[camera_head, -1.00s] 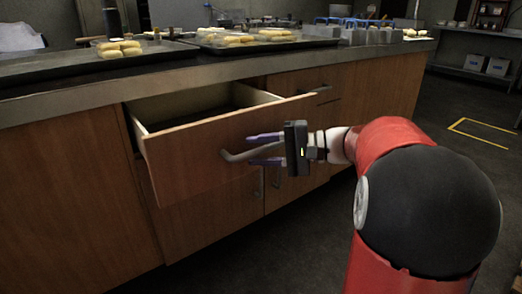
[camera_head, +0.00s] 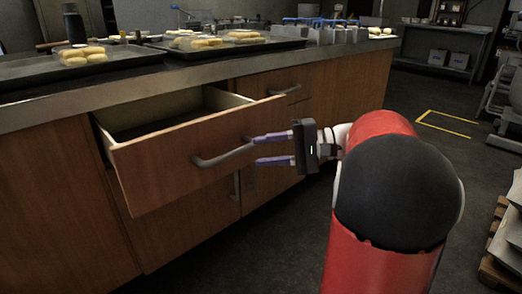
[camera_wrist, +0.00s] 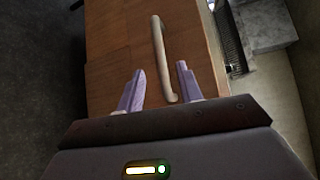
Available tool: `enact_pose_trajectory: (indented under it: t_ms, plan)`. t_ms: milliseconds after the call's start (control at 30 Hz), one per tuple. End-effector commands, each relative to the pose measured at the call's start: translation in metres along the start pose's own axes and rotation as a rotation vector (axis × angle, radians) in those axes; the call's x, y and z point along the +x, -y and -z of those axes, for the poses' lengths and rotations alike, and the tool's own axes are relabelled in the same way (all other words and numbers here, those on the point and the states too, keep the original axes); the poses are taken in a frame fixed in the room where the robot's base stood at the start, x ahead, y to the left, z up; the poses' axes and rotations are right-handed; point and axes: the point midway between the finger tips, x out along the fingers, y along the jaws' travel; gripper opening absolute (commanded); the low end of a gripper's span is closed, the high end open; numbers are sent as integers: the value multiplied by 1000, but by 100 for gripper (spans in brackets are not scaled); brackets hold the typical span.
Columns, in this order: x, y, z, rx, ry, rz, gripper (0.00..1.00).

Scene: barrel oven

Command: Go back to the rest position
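My gripper (camera_head: 262,150) is in front of the open drawer, near the right end of its handle (camera_head: 224,157). Its two purple fingers are apart with nothing between them. In the wrist view, my gripper (camera_wrist: 160,88) also shows open, and the handle (camera_wrist: 161,58) stands ahead of the fingertips, with its near end close to the gap between them. The drawer (camera_head: 190,160) is pulled out of the wooden counter; its inside looks dark and empty where it shows.
The counter top (camera_head: 140,82) carries trays with pale bread pieces (camera_head: 205,43) and a dark bottle (camera_head: 74,26). Wooden cupboard doors lie below the drawer. The dark floor (camera_head: 420,135) to the right is clear near the arm. A pallet (camera_head: 500,265) stands at the right edge.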

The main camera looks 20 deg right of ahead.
Motion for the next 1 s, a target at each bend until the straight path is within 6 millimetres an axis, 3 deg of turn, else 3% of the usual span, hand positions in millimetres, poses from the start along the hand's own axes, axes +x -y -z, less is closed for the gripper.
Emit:
enact_pose_trajectory:
  t_ms: [333,433,567,700,833,1000]
  plan:
    - [1,0,-1,0,1,-4,36]
    - [11,3,-14,2,13,-53,36]
    - [40,0,-59,0,42,-257,36]
    - [59,-22,-127,-84,46,-601,36]
    - [49,-45,-172,-265,0,-900,36]
    - [24,-54,-195,-565,-98,-1155,36]
